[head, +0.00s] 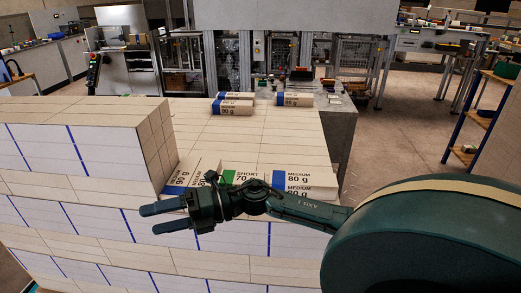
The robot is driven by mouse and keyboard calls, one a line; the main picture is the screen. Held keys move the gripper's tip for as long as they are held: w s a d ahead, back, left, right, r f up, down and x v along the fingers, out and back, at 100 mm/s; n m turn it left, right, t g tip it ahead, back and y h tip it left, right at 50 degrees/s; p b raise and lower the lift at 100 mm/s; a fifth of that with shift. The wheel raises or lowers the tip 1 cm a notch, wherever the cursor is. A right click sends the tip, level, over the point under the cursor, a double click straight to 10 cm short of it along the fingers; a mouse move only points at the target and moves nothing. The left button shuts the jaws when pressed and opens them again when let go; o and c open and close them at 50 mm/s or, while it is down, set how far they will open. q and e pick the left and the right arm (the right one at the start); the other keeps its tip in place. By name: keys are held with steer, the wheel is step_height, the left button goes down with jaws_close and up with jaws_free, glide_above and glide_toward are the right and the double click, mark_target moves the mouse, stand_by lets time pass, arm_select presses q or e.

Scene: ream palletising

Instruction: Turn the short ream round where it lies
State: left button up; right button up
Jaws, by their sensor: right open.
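The short ream (247,177) has a green band and a label reading SHORT 70. It lies on the near edge of the stack's top, between two medium reams, with its lower part hidden behind my right gripper and wrist. My right gripper (149,219) comes in from the right and points left, in front of the near edge of the stack in the picture. Its two fingers are apart with nothing between them. I cannot tell its exact height over the reams. My left gripper is not in view.
A blue-banded medium ream labelled 90 g (187,177) lies left of the short one, and medium 80 g reams (307,181) lie right. A taller block of reams (80,140) rises at the left. Further medium reams (233,107) lie at the far edge. The stack's middle top is flat and clear.

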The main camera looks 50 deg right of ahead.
steer(key=d+n+g+h, duration=0.2)
steer(key=d+n+g, duration=0.1)
steer(key=d+n, duration=0.15)
steer(key=n+g+h+b, duration=0.15)
steer(key=n+h, duration=0.35)
steer(key=h, duration=0.6)
glide_toward(247, 177)
steer(key=shift+m, duration=0.25)
steer(key=x, duration=1)
steer(key=shift+a+f, duration=0.15)
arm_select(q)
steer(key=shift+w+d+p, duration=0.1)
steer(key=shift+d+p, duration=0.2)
arm_select(e)
steer(key=shift+w+a+f, duration=0.15)
steer(key=shift+w+f, duration=0.1)
steer(key=shift+f, duration=0.3)
steer(key=shift+c, duration=0.4)
steer(key=shift+r, duration=0.1)
steer(key=c, duration=1.1)
steer(key=shift+c, duration=0.2)
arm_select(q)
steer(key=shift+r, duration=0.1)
arm_select(e)
steer(key=shift+r, duration=0.15)
